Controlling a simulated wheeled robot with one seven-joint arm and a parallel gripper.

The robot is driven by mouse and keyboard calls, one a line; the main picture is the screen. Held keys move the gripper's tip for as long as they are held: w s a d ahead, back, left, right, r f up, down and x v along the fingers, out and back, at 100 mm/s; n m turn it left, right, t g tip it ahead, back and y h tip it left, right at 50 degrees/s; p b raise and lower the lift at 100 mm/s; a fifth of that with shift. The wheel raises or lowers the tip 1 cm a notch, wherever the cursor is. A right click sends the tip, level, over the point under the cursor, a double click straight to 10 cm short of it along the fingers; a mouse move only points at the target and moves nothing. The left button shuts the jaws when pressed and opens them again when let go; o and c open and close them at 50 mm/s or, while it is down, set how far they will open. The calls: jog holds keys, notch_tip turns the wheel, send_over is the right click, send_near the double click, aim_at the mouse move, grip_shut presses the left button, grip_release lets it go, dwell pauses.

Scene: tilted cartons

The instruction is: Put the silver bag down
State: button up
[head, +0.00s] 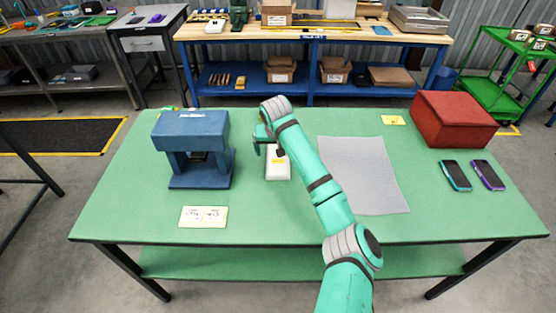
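The arm's end hides much of the gripper, so I cannot tell whether the fingers are closed on the item. I also cannot tell whether the item touches the green table (285,228) or hangs just above it.
A grey mat (362,165) lies right of the item, partly behind my arm. A blue stand (190,130) is to the left, with a labelled card (203,216) in front. A red box (452,118) and two phones (456,176) (488,175) are at the right.

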jog(key=x, duration=0.5)
jog(key=shift+d, duration=0.35)
jog(key=shift+w+a+f, duration=0.1)
jog(key=shift+f, duration=0.05)
jog(key=c, duration=1.2)
